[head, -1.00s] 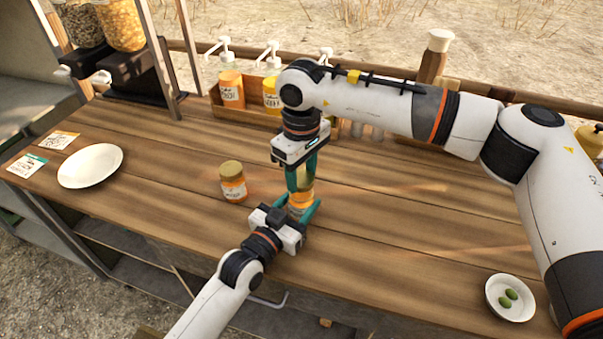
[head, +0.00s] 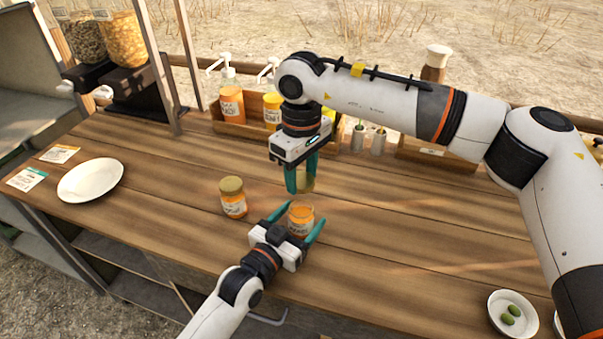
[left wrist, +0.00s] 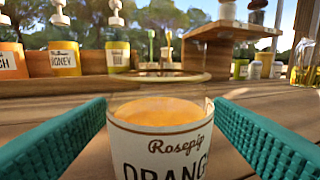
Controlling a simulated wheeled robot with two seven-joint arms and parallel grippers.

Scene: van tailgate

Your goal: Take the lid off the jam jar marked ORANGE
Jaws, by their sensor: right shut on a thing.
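The ORANGE jar (head: 301,221), glass with orange contents, stands upright and uncovered on the counter. My right gripper (head: 303,184) is above and slightly behind the jar, pointing down. It is shut on the gold lid (head: 308,182), which is partly hidden by a finger and clear of the jar.
A second jar with its lid on (head: 232,198) stands left of the ORANGE jar. A white plate (head: 90,181) lies at the left, and a small bowl (head: 497,318) with green items at the front right. A wooden crate of pump bottles (head: 228,128) stands behind.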

